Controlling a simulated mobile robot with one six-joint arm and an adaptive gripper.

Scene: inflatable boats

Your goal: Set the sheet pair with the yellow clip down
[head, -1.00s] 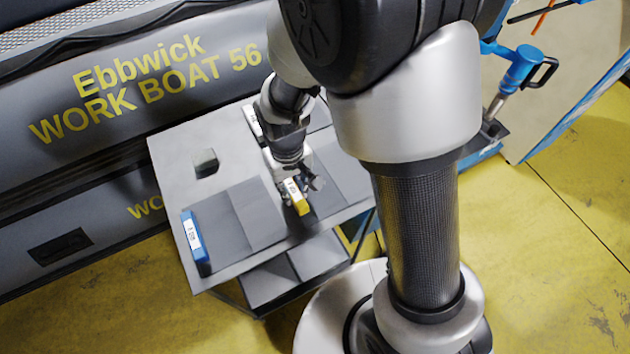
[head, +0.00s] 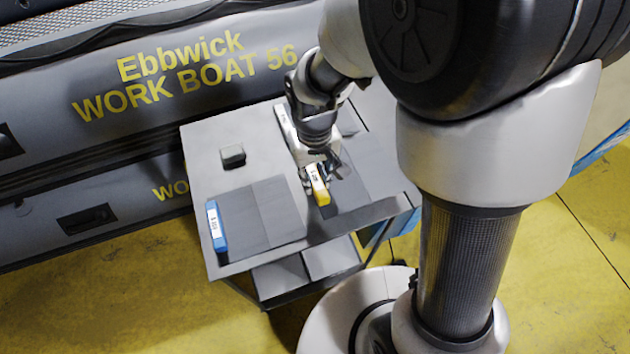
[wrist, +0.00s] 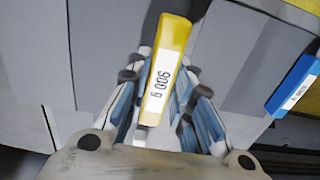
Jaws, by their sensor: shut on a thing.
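The yellow clip (head: 319,185) with a white label sits over the grey cart top (head: 210,175), at its front right. It also shows in the wrist view (wrist: 171,38), upright in the middle. A dark grey sheet (head: 362,181) lies to the right of the clip, close to the cart top; I cannot tell whether it touches or where its edge under the gripper runs. My gripper (head: 316,172) is shut at the yellow clip; in the wrist view its fingers (wrist: 163,92) flank the clip. The fingers hide the gripped edge.
A blue clip (head: 216,228) sits at the left edge of another grey sheet pair (head: 262,215). A small dark block (head: 233,155) stands behind it. The grey boat (head: 130,150) borders the cart's far side. The cart top is bare around the block.

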